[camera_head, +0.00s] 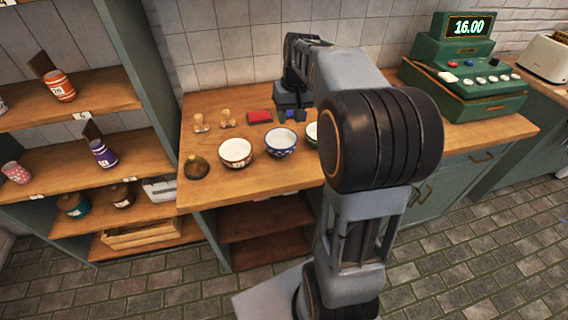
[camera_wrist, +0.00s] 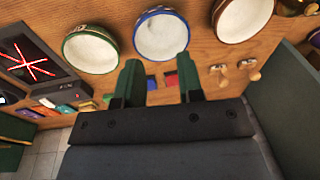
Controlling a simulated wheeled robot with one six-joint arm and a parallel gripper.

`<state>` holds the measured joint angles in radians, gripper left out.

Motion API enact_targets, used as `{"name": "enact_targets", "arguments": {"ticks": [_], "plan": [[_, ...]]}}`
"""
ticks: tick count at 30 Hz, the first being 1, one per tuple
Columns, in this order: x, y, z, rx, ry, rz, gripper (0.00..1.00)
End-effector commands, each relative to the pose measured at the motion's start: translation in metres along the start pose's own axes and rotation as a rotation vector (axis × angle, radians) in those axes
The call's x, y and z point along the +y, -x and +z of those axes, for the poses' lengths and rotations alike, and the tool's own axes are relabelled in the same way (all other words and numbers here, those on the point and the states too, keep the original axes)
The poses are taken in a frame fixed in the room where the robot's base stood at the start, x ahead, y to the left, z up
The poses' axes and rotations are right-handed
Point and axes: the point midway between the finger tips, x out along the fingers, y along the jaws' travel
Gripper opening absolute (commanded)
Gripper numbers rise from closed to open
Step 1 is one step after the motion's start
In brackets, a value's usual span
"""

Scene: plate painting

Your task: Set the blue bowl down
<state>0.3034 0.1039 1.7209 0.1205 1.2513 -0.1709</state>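The blue bowl (camera_head: 281,144), white inside with a blue patterned outside, appears to rest upright and empty on the wooden counter (camera_head: 340,183), between a brown-red bowl (camera_head: 235,153) and a green bowl (camera_head: 312,133). In the wrist view the blue bowl (camera_wrist: 161,35) lies just beyond my fingertips. My gripper (camera_head: 292,117) is low over the counter, behind the blue bowl in the head view. In the wrist view my gripper (camera_wrist: 160,58) has its two green fingers wide apart with nothing between them. Whether a fingertip touches the bowl's rim I cannot tell. My arm partly hides the green bowl.
A dark olive round object (camera_head: 196,167) sits at the counter's left. A green cash register (camera_head: 464,75) stands right. Shelves (camera_head: 75,95) with jars stand left.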

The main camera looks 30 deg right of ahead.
Motion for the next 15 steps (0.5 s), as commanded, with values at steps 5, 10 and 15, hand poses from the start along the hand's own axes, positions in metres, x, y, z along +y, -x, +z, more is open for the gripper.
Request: {"name": "enact_targets", "arguments": {"ticks": [5, 10, 15], "plan": [[-0.048, -0.001, 0.076, 0.099, 0.082, 0.044, 0.34], [-0.067, -0.017, 0.134, 0.179, 0.142, 0.062, 0.34], [-0.073, -0.034, 0.168, 0.225, 0.177, 0.065, 0.34]]}}
